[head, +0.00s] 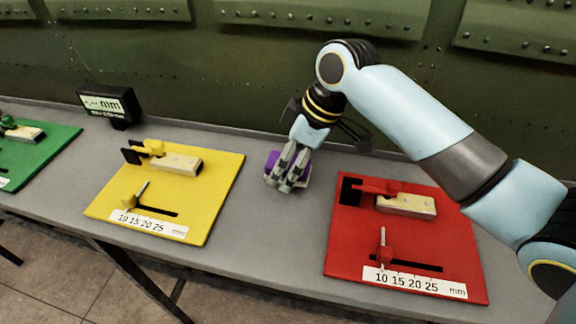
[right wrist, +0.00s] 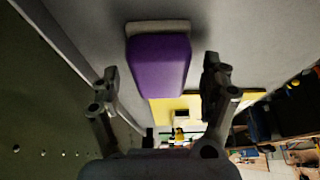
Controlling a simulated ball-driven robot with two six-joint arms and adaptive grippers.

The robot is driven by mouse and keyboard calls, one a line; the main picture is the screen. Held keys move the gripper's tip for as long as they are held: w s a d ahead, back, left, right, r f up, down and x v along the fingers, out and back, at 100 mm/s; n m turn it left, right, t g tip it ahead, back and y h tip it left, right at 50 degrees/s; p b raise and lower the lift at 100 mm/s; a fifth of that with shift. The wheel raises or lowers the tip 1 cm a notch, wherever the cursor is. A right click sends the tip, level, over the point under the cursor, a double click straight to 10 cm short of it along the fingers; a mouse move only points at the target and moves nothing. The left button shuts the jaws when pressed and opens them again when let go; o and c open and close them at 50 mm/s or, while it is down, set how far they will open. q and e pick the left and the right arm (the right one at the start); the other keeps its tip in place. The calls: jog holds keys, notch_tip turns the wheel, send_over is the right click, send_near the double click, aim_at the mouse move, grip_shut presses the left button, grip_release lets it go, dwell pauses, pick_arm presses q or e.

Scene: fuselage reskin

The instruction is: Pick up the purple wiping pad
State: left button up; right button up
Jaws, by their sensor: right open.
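The purple wiping pad (head: 271,158) lies on the grey bench between the yellow and red boards, mostly hidden behind my right gripper in the head view. In the right wrist view the pad (right wrist: 158,65) is a purple block with a pale layer along one edge. My right gripper (head: 284,184) points down at the pad, and its fingers are apart. In the right wrist view its two fingers (right wrist: 160,82) stand one to each side of the pad, with gaps visible. My left gripper is not in view.
A yellow board (head: 215,190) lies left of the pad and a red board (head: 345,240) lies right, each with a clamp and slider. A green board (head: 50,150) and a black display (head: 110,103) stand farther left. The green riveted wall (head: 270,60) rises behind the bench (head: 270,250).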

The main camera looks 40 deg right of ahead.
jog(key=c, duration=1.3)
jog(key=shift+o, duration=0.2)
jog(key=shift+r, duration=0.15)
notch_tip(320, 180, up, 4)
jog(key=shift+d+r, duration=0.1)
jog(key=shift+r, duration=0.05)
jog(key=s+d+r, duration=0.3)
jog(key=d+r, duration=0.3)
jog(key=d, duration=0.5)
jog(key=shift+r, duration=0.25)
jog(key=o, duration=0.6)
jog(key=c, duration=0.5)
